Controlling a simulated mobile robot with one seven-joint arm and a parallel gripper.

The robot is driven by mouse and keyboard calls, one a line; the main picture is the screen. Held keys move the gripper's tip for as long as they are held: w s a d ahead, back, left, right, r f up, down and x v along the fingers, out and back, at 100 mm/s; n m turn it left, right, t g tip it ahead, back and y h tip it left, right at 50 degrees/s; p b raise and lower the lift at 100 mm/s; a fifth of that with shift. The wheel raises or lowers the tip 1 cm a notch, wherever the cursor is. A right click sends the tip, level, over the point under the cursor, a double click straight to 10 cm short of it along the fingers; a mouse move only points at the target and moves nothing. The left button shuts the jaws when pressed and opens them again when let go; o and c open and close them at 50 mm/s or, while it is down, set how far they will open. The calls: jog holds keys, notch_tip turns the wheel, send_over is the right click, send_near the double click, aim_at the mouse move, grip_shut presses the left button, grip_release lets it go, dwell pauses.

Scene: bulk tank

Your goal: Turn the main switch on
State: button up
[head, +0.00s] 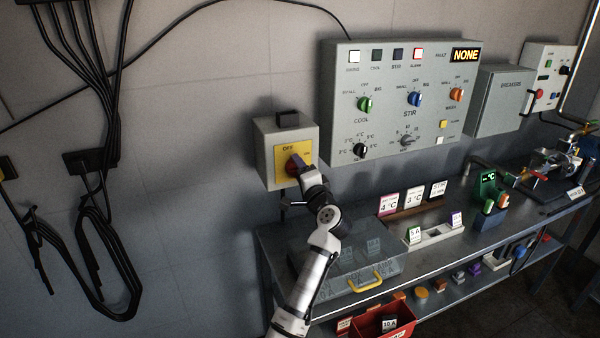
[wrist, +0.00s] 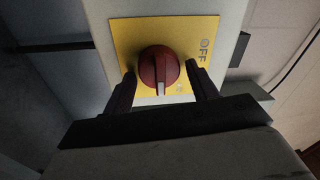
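The main switch is a red rotary knob (wrist: 158,70) on a yellow plate (wrist: 122,35), fixed to a grey box (head: 267,150) on the wall. The plate reads OFF at the top in the head view, with a smaller, faint mark at its right. In the wrist view the OFF lettering is at the right, turned sideways, and the knob's white pointer mark points down, away from OFF. My gripper (wrist: 162,80) is open, its fingers on either side of the knob with small gaps visible. In the head view my gripper (head: 301,172) partly hides the knob.
A large control panel (head: 385,75) with dials, lamps and a display reading NONE is right of the switch. A breaker box (head: 503,100) is farther right. Below, a metal bench carries a clear-lidded cover with a yellow handle (head: 365,283). Black cables (head: 95,240) hang at left.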

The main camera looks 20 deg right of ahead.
jog(key=shift+o, duration=0.7)
jog(key=s+f+b, duration=0.1)
jog(key=s+b, duration=0.3)
jog(key=s, duration=0.9)
jog(key=shift+s+d+f, duration=0.15)
jog(key=shift+s+d, duration=0.05)
jog(key=shift+s, duration=0.2)
